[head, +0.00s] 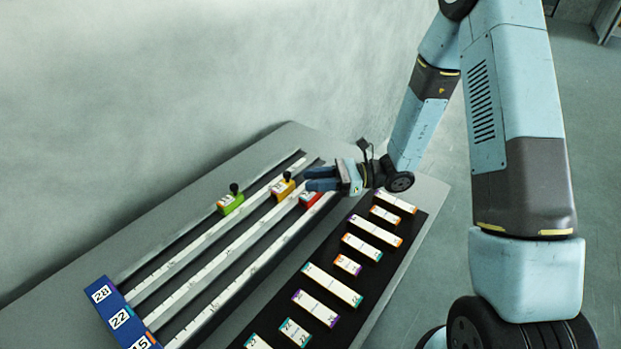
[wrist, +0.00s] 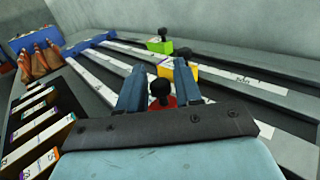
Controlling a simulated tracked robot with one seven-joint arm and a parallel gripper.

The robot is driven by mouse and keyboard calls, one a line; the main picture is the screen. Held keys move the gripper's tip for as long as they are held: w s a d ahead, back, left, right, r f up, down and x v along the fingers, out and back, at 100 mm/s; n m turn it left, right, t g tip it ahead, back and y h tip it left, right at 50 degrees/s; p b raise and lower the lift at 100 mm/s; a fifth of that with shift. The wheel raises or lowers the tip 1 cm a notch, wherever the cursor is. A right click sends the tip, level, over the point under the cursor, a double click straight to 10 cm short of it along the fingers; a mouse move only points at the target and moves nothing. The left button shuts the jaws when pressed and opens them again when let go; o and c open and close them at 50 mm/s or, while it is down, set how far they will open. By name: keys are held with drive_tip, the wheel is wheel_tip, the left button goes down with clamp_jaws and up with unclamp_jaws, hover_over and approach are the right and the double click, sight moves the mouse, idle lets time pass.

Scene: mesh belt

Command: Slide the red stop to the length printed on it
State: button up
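The red stop (head: 311,199) sits on the nearest of three ruled rails (head: 234,286), toward the rail's far end. Its white label is partly covered by my gripper, and I cannot read the number. My gripper (head: 308,179) is just above the red stop in the head view. In the wrist view, the two blue fingers of my gripper (wrist: 161,70) stand apart, one on each side of the black knob on the red stop (wrist: 172,101). A gap shows between each finger and the knob.
A yellow stop (head: 283,188) and a green stop (head: 230,201) sit on the other rails. A blue end block (head: 108,312) carries 28, 22 and 15. A black strip (head: 333,262) with several labelled bars lies beside the rails.

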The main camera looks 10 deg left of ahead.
drive_tip(key=shift+o, duration=0.5)
drive_tip(key=shift+a, duration=0.1)
drive_tip(key=v, duration=1.4)
drive_tip(key=shift+f, duration=0.15)
drive_tip(key=s+d+r+n+t+h, duration=0.3)
drive_tip(key=s+d+r+n+h, duration=0.2)
drive_tip(key=r, duration=0.3)
drive_tip(key=s+d+r+n+t+h, duration=0.3)
drive_tip(key=s+d+r+n+h, duration=0.2)
drive_tip(key=r, duration=0.4)
drive_tip(key=s+d+r+n+t+h, duration=0.4)
drive_tip(key=s+d+r+n+h, duration=0.1)
drive_tip(key=s+r, duration=0.4)
drive_tip(key=shift+d+r+h, duration=0.25)
drive_tip(key=shift+d+h, duration=0.35)
drive_tip(key=shift+h, duration=0.6)
